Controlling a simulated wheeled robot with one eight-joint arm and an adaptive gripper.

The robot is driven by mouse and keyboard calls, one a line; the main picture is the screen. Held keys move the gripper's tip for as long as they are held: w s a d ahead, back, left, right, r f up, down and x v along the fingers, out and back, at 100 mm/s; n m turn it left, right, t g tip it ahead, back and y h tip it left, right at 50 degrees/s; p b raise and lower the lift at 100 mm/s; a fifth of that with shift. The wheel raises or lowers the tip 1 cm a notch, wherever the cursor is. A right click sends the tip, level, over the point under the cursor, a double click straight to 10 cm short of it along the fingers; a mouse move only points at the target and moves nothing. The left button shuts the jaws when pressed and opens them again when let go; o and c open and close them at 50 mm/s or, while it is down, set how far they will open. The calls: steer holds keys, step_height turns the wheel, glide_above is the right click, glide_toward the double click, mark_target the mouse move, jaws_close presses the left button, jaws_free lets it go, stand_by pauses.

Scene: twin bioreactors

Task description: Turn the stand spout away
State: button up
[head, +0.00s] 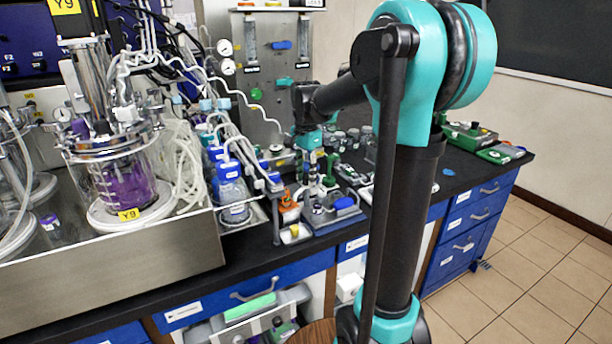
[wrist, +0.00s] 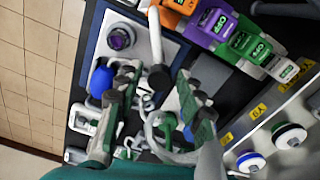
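In the wrist view a pale grey, tube-like piece (wrist: 154,38) with a dark round end runs down from the top edge; it looks like the stand spout. My gripper (wrist: 154,80) has its two dark green and grey fingers apart, one on each side of the dark end. I cannot tell whether either finger touches it. In the head view my gripper (head: 313,158) points down over the crowded bench, above a small stand (head: 314,186) among small bottles.
Orange, purple and green labelled boxes (wrist: 212,22) stand close by. Blue-capped bottles (head: 232,185) and a bioreactor (head: 125,185) stand to the left.

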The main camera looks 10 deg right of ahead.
stand_by(0.3)
step_height(320, 180, up, 12)
stand_by(0.5)
